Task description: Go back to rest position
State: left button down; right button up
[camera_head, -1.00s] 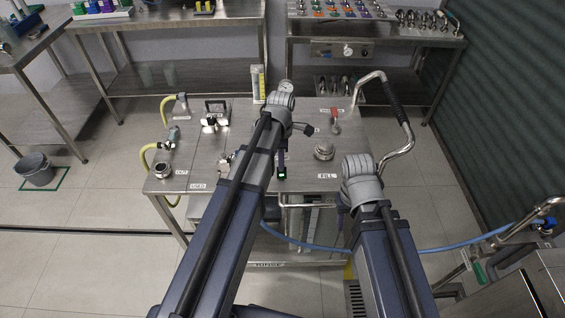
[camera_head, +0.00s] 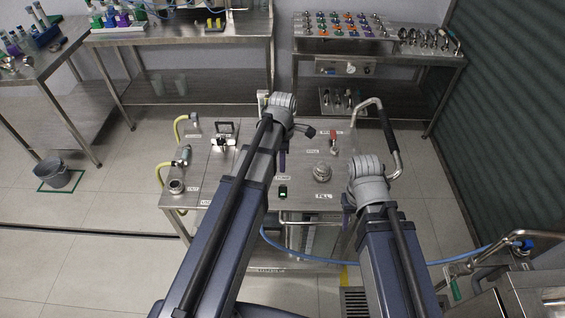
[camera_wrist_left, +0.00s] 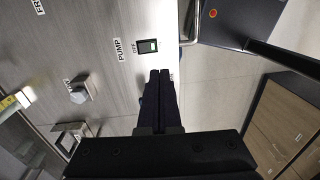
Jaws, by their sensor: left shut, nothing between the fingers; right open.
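My left gripper (camera_head: 282,160) hangs below its grey wrist over the steel skid table (camera_head: 240,170). In the left wrist view its dark fingers (camera_wrist_left: 159,95) are shut together with nothing between them.
A bent steel pipe with a black grip (camera_head: 388,130) rises at the table's right, close to my right wrist. A round steel cap (camera_head: 322,173) and a red-handled valve (camera_head: 333,136) sit between the arms. A blue hose (camera_head: 440,262) runs across the front.

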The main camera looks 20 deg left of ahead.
dwell(0.5)
pick_arm(q)
jog(key=s+d+m+y, duration=0.1)
jog(key=s+d+m, duration=1.2)
jog(key=m, duration=1.2)
jog(key=shift+s+t, duration=0.4)
jog(key=shift+s, duration=0.25)
